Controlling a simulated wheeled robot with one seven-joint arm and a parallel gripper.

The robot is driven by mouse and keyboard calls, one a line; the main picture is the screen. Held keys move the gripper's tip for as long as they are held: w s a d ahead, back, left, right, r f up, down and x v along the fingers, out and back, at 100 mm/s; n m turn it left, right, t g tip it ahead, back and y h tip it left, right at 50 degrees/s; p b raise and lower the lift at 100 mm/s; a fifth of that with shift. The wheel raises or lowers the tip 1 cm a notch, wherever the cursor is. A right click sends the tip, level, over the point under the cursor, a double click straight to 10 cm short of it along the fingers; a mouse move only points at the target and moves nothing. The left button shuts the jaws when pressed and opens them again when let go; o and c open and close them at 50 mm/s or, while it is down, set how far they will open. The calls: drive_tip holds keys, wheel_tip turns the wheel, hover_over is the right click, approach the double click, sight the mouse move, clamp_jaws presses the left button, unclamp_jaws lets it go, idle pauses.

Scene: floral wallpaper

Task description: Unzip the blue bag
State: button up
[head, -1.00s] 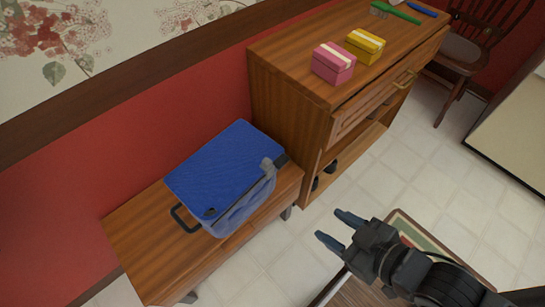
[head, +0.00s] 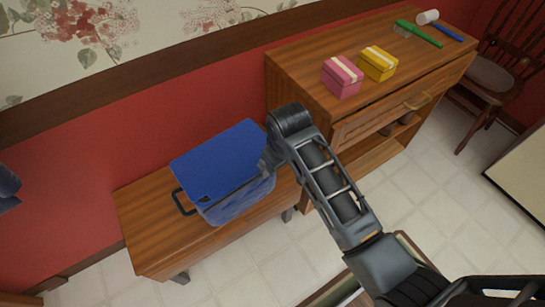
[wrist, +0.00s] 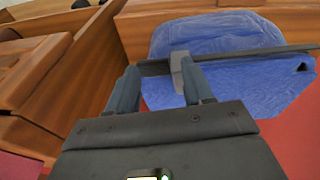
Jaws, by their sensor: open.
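The blue bag (head: 218,160) lies on the low wooden bench with its flat top closed over. A black handle loop (head: 180,203) sticks out at its left end. In the wrist view the bag (wrist: 215,35) fills the upper right, with a dark strip (wrist: 255,53) along its edge. A grey zipper pull (wrist: 177,72) hangs at the strip's left end. My gripper (wrist: 160,70) is open at the bag's right end, and the pull shows between its fingers, close to the right finger. I cannot tell whether they touch.
The wooden bench (head: 150,240) stands against the red wall (head: 100,130). A taller cabinet (head: 300,70) stands close to the bag's right, with a pink box (head: 342,78), a yellow box (head: 377,64) and a green brush (head: 420,35) on top. The tiled floor in front is partly clear.

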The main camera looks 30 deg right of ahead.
sight(264, 167)
drive_tip(key=w+a+r, duration=0.1)
drive_tip(key=r, duration=0.1)
drive_tip(key=w+r+g, duration=0.1)
drive_tip(key=w+r, duration=0.1)
drive_tip(key=w+a+r+g, duration=0.1)
drive_tip(key=r, duration=0.1)
drive_tip(key=shift+w+a+r+y+p, duration=0.15)
drive_tip(key=shift+a+r+y+p, duration=0.15)
drive_tip(key=shift+r+y, duration=0.1)
drive_tip(key=shift+f, duration=3.85)
drive_tip(key=shift+c, duration=0.2)
